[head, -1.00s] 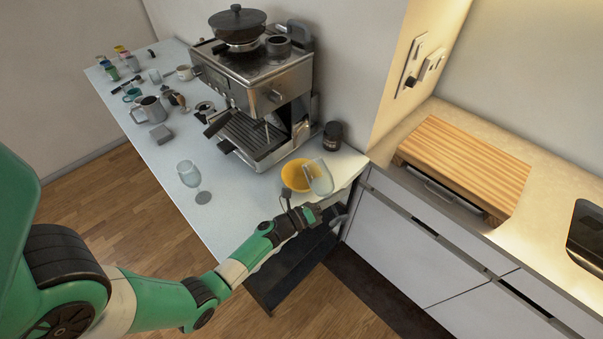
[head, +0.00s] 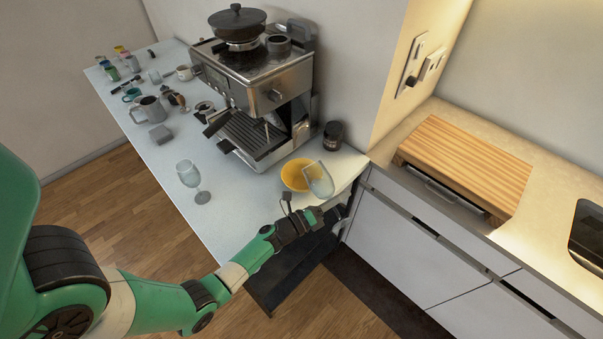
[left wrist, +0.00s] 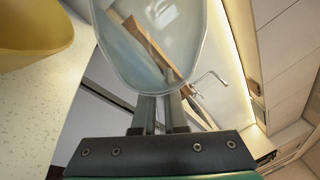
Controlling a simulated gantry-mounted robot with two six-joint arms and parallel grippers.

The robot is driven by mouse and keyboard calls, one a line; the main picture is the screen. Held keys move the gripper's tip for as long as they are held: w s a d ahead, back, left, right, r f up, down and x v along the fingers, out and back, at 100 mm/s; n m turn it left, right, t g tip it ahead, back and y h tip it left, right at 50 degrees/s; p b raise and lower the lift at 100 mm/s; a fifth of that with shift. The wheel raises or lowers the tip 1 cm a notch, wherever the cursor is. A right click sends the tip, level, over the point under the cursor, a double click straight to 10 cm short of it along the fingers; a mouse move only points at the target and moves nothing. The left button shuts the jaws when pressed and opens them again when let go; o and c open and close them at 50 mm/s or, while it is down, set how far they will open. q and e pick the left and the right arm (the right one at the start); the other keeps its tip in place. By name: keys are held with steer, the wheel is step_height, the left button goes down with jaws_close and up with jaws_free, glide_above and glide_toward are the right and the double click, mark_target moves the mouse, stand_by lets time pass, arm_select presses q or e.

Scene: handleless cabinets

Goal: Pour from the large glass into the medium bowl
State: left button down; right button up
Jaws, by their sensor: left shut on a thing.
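A clear glass (head: 319,181), taken to be the large glass, is held tilted by my left gripper (head: 326,213). The glass leans to the upper left, its upper part overlapping the right side of the yellow bowl (head: 291,172) in the head view. In the left wrist view, the gripper fingers (left wrist: 160,115) are shut at the glass (left wrist: 150,45), whose bowl fills the top middle. The yellow bowl (left wrist: 30,30) is at upper left there, apart from the glass in that picture. I cannot tell what the glass contains. My right gripper is not in view.
A coffee machine (head: 262,95) stands behind the bowl, with a dark jar (head: 333,135) beside it. Another stemmed glass (head: 188,174) stands on the white counter (head: 165,185) to the left. A pitcher and several cups are further back. Cabinets (head: 405,240) are at right.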

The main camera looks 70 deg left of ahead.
arm_select(q)
steer(key=shift+d+f+n+b, duration=0.2)
steer(key=shift+n+b, duration=0.1)
steer(key=shift+n, duration=0.5)
steer(key=shift+d+r+n+y+p, duration=0.1)
steer(key=shift+r+n+y+p, duration=0.25)
steer(key=shift+n, duration=0.55)
steer(key=shift+a+r+p, duration=0.2)
steer(key=shift+r+p, duration=0.1)
steer(key=shift+s+a+r+n+p, duration=0.1)
steer(key=shift+a+r+n+p, duration=0.6)
steer(key=shift+n+p, duration=0.35)
steer(key=shift+s+a+r+n+y+p, duration=0.15)
steer(key=shift+r+n+y+p, duration=0.1)
steer(key=shift+r+n+p, duration=0.65)
steer(key=shift+w+a+r+n+y+p, duration=0.1)
steer(key=shift+r+n+y+p, duration=0.1)
steer(key=shift+r+n+p, duration=0.7)
stand_by(0.7)
